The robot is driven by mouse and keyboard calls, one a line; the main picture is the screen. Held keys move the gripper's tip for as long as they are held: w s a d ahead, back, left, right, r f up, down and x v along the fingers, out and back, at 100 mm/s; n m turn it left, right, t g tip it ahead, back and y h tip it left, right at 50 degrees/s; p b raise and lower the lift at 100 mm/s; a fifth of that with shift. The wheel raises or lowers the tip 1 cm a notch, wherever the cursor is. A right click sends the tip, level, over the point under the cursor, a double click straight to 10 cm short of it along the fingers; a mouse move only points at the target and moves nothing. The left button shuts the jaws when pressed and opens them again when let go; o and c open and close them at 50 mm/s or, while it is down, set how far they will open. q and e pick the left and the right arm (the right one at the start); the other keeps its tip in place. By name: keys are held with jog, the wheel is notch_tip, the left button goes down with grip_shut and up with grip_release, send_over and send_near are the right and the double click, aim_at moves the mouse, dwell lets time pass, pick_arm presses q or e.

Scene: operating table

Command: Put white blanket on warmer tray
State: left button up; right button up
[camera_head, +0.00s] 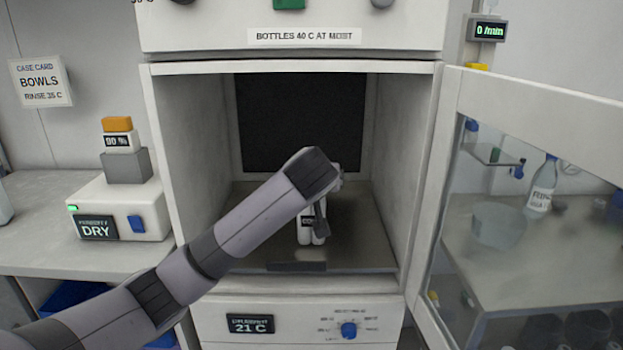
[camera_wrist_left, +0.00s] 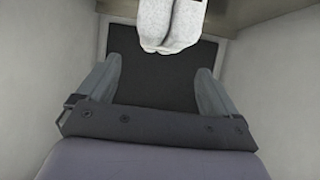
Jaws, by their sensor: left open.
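A white rolled or folded bundle (camera_head: 304,228), likely the white blanket, rests on the grey metal floor plate (camera_head: 362,250) inside the open warmer cabinet. I cannot tell a separate tray from this plate. My left arm reaches into the cabinet from the left, and its gripper (camera_head: 322,215) is in front of and above the bundle, partly covering it. In the left wrist view the bundle (camera_wrist_left: 168,28) is at the top, beyond the fingertips. My left gripper (camera_wrist_left: 160,72) is open, with a dark panel behind and nothing between its fingers. My right gripper is not in view.
The cabinet's glass door (camera_head: 535,120) stands open at the right. The cabinet side walls (camera_head: 190,150) flank my arm closely. A white DRY device (camera_head: 125,208) with stacked blocks stands on the left counter. The right part of the cabinet floor is clear.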

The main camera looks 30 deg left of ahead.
pick_arm(q)
jog(key=v, duration=0.5)
jog(key=shift+s+d+r, duration=0.15)
jog(key=shift+s, duration=0.15)
